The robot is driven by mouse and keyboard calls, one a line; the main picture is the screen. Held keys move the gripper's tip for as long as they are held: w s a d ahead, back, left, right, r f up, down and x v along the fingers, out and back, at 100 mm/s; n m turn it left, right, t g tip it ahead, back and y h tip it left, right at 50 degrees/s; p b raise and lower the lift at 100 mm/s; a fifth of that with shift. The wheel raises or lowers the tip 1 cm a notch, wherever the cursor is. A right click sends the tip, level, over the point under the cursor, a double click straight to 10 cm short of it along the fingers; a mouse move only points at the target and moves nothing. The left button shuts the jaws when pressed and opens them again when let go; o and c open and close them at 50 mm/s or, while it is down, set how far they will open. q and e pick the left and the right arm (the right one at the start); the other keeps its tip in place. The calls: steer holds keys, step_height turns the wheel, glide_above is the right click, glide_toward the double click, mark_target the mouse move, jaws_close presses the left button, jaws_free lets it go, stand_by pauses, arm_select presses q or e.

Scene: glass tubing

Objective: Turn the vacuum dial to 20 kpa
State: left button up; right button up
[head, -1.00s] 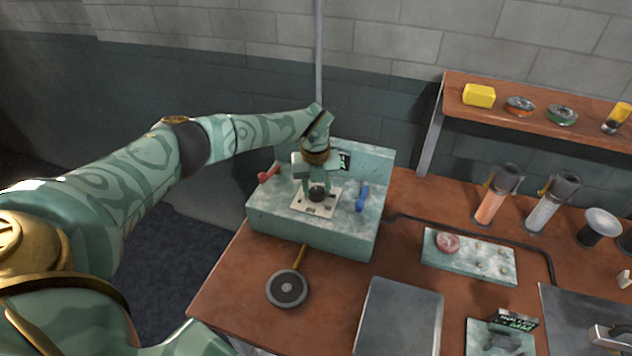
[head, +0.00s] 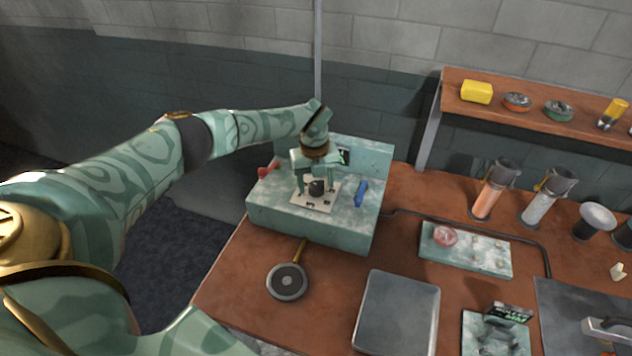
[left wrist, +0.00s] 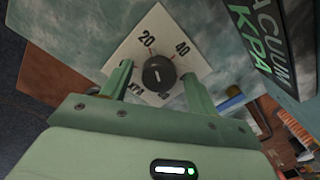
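The vacuum dial is a black knob (left wrist: 158,74) on a white plate (head: 323,201) on top of a green stone-like box (head: 305,228). In the left wrist view the plate shows 20 at upper left, 40 at upper right and KPA at lower left; a lower number is partly hidden. I cannot tell the exact setting. My left gripper (head: 315,192) is open, its fingers standing apart on either side of the knob with gaps. My right gripper is out of view.
A red handle (head: 267,171) and a blue handle (head: 361,193) flank the dial on the box. A dark VACUUM KPA sign (left wrist: 262,42) stands close by. A round dark disc with a brass handle (head: 288,281) and a grey panel (head: 398,312) lie in front.

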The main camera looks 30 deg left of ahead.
mark_target(314, 185)
arm_select(q)
steer(key=shift+r, duration=0.1)
step_height(314, 185, up, 16)
steer(key=p, duration=0.1)
steer(key=shift+s+a+p, duration=0.15)
steer(key=shift+s+p, duration=0.1)
steer(key=shift+p, duration=0.1)
stand_by(0.5)
